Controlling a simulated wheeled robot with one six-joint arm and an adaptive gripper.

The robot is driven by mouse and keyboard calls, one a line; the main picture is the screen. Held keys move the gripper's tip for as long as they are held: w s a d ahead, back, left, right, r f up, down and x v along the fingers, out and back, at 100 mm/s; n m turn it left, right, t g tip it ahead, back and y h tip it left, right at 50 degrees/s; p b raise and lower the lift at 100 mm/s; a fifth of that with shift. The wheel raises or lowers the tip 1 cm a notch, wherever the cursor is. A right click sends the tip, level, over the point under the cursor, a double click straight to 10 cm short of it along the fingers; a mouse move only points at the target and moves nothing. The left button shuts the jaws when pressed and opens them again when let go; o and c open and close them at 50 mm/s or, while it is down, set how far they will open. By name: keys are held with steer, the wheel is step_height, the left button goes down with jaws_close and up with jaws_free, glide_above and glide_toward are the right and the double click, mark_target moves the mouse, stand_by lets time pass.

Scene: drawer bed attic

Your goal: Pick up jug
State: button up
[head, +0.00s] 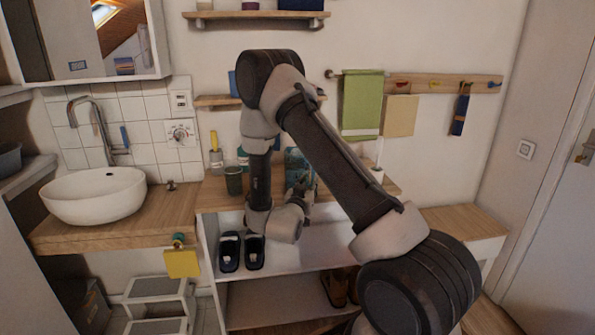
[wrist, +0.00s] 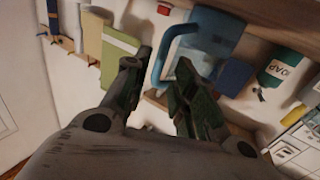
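The jug (wrist: 218,32) is translucent blue with a looped handle. In the wrist view it is just beyond my fingertips, with the handle towards them. In the head view a teal shape on the wooden counter behind my gripper looks like the jug (head: 297,162), partly hidden by the gripper. My gripper (wrist: 163,64) is open, with a gap between its two dark fingers and nothing held. The handle shows beyond this gap, and I cannot tell whether a finger touches it. The gripper also shows in the head view (head: 302,192), low near the counter.
A soap bottle (wrist: 284,66) and a blue block-like thing (wrist: 235,76) are near the jug. A dark green cup (head: 233,181) stands left on the counter (head: 215,197). A small wall shelf (head: 213,101) is above. Dark slippers (head: 242,252) lie below. A white washbasin (head: 94,196) is at left.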

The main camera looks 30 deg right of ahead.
mark_target(301, 172)
steer(key=x, duration=0.5)
steer(key=r+x, duration=0.1)
steer(key=x, duration=0.1)
steer(key=shift+w+d, duration=0.1)
steer(key=shift+w, duration=0.15)
jaws_close()
